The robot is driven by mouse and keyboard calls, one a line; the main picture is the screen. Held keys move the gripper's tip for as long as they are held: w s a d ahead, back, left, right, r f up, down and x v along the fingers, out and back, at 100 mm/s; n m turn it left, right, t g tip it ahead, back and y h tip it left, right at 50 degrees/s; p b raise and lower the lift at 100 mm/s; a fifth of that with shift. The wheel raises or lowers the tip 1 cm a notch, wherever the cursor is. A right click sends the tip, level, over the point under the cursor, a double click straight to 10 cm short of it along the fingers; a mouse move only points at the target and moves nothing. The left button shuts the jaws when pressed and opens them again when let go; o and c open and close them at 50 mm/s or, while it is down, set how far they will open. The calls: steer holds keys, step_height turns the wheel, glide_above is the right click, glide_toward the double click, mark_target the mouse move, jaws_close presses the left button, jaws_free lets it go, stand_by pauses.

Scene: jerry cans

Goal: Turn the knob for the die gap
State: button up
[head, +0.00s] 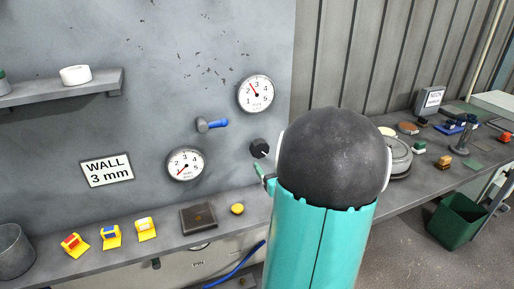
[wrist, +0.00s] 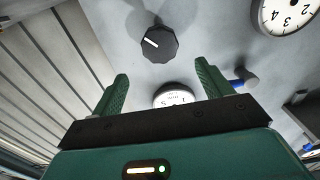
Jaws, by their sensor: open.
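A black knob (head: 260,148) with a white pointer line sits on the grey wall panel, right of the lower gauge. In the wrist view the knob (wrist: 160,43) is ahead of and between the fingertips, apart from both. My gripper (wrist: 160,78) is open and empty, with its two green fingers spread. In the head view my arm hides most of the gripper; only a green fingertip (head: 259,172) shows just below the knob. The lower round gauge (head: 185,165) has a red needle; the upper gauge (head: 255,94) also has one. A sign (head: 107,171) reads "WALL 3 mm".
A blue-handled lever (head: 212,125) sticks out between the gauges. Below, the ledge holds several yellow items (head: 111,236), a dark brown box (head: 198,218) and a yellow button (head: 237,209). A cluttered bench (head: 430,165) and a green bin (head: 457,221) stand at right.

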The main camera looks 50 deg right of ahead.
mark_target(261, 150)
steer(key=x, duration=1.1)
steer(key=shift+w, duration=0.15)
steer(key=c, duration=1)
steer(key=shift+n, duration=0.3)
